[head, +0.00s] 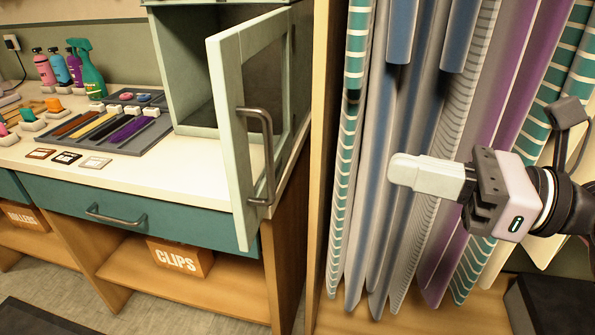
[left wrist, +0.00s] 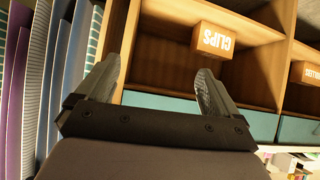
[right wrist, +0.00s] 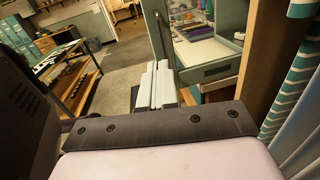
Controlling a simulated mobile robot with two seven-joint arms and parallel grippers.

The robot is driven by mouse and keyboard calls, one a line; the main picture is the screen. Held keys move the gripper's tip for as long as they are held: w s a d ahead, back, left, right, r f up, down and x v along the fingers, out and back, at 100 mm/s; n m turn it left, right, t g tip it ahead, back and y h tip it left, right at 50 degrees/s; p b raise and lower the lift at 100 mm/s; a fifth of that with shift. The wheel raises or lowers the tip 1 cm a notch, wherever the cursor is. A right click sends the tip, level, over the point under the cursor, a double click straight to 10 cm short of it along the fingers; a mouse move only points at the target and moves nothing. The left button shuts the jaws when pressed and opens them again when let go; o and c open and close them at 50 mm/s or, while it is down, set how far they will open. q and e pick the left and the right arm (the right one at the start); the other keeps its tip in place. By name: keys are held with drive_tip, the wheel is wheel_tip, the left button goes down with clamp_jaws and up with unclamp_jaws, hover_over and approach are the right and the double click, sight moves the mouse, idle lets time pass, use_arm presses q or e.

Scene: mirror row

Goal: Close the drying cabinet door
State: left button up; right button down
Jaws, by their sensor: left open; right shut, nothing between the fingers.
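The drying cabinet (head: 184,60) stands on the counter in the head view. Its pale green framed door (head: 228,150) is swung open toward me, so the dark interior shows at its left. A grey bar handle (head: 268,150) is on the door's outer face. My right gripper (head: 398,171) is shut and empty, to the right of the door and apart from it, in front of hanging fabrics. Its closed fingers also show in the right wrist view (right wrist: 158,80). My left gripper (left wrist: 160,82) is open and empty in its wrist view, facing the under-counter shelves; it is outside the head view.
Striped and plain fabric lengths (head: 400,110) hang at the right behind a wooden upright (head: 323,120). The counter (head: 150,168) carries a tray of tools (head: 115,128) and several bottles (head: 62,66). Below are a teal drawer (head: 75,205) and a CLIPS box (head: 180,258).

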sight(271, 143)
drive_tip(key=p+x, duration=0.3)
drive_tip(key=x, duration=1)
drive_tip(key=shift+w+f+p, duration=0.15)
drive_tip(key=shift+p, duration=0.15)
use_arm(q)
drive_tip(key=shift+s+a+r, duration=0.1)
drive_tip(key=shift+a+r, duration=0.1)
drive_tip(key=shift+r, duration=0.4)
drive_tip(key=shift+a+r, duration=0.2)
drive_tip(key=shift+r, duration=0.35)
use_arm(e)
drive_tip(key=shift+w+a+f, duration=0.1)
drive_tip(key=shift+w+a, duration=0.1)
drive_tip(key=shift+a, duration=0.15)
drive_tip(key=shift+a, duration=0.15)
